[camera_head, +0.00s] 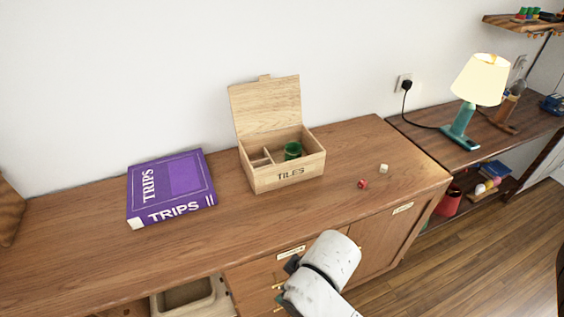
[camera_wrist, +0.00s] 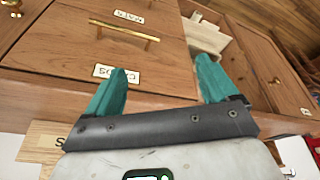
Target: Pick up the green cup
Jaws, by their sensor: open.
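The green cup (camera_head: 292,150) stands inside an open wooden box (camera_head: 287,179) marked TILES, on top of the wooden cabinet (camera_head: 330,140). The box lid is raised at the back. The front wall of the box hides the lower part of the cup. My gripper (camera_wrist: 162,82) is open and empty in the wrist view, its two teal fingers apart and facing the cabinet's drawer fronts. In the head view my arm is in front of the cabinet, below and away from the cup. The cup does not show in the wrist view.
A lit lamp (camera_head: 474,90) stands on a shelf further right. A drawer (camera_head: 188,300) is open below.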

